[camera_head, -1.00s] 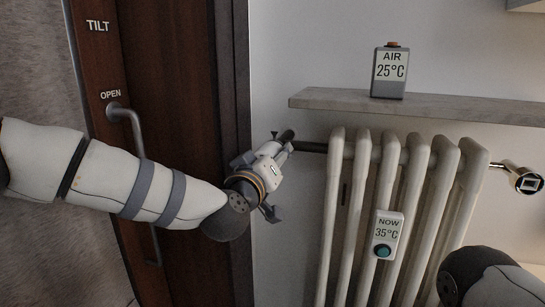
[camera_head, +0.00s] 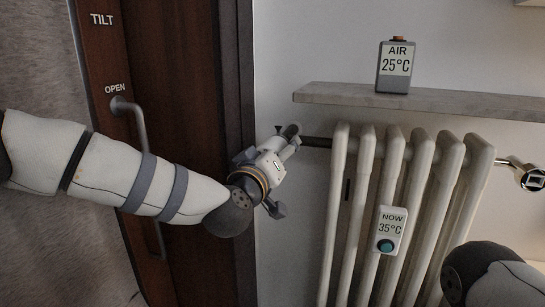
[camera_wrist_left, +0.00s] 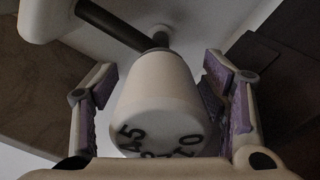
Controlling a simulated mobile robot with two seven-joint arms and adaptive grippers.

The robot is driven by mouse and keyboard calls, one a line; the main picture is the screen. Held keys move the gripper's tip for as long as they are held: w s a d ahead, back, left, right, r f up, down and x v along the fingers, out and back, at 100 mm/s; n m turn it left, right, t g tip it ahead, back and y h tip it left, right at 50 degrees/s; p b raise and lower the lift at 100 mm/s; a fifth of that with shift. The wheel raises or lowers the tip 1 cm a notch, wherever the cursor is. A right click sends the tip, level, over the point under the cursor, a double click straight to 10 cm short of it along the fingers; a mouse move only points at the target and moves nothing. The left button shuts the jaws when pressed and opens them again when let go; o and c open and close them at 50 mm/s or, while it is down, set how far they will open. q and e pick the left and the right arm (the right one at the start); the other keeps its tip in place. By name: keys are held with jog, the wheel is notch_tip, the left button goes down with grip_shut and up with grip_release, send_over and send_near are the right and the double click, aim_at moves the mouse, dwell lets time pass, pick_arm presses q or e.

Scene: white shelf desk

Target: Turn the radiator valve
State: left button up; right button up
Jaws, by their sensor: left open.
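The radiator valve is a pale tapered knob (camera_wrist_left: 158,105) with dark digits on its end face, in the middle of the left wrist view. It joins a dark pipe behind it. My left gripper (camera_head: 286,139) is at the left end of the radiator's pipe (camera_head: 318,142) in the head view. In the head view the gripper hides most of the knob. My right arm shows at the lower right; its gripper is out of view.
The white radiator (camera_head: 370,205) carries a display (camera_head: 390,229) reading 35°C. An air display (camera_head: 395,66) reading 25°C stands on a shelf (camera_head: 420,99) above. A brown door or window frame with a grey handle (camera_head: 137,125) is behind my left arm. A metal fitting (camera_head: 532,179) is at the right.

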pick_arm(q)
jog(key=v, duration=1.1)
jog(key=shift+s, duration=0.25)
jog(key=shift+a, duration=0.1)
jog(key=s+a+f+m+g, duration=0.1)
jog(key=s+f+g, duration=0.25)
jog(key=f, duration=0.55)
jog(key=s+a+f+g+y, duration=0.15)
jog(key=s+f, duration=0.35)
jog(key=f, duration=0.5)
jog(key=s+a+f+m+g, duration=0.15)
jog(key=s+f+g, duration=0.3)
jog(key=f, duration=0.45)
jog(key=s+a+f+g+y, duration=0.1)
jog(key=s+a+f+g, duration=0.35)
jog(key=s+f, duration=0.65)
jog(key=s+a+g+y, duration=0.1)
jog(key=s+a+g, duration=0.1)
jog(key=s, duration=0.5)
jog(key=s+a+g+y, duration=0.1)
jog(key=s+a+g, duration=0.1)
jog(key=s+a, duration=0.3)
jog(key=s+a+f+g+y+p, duration=0.1)
jog(key=s+a, duration=0.3)
jog(key=s, duration=0.5)
jog(key=shift+s+g, duration=0.3)
jog(key=shift+g, duration=0.1)
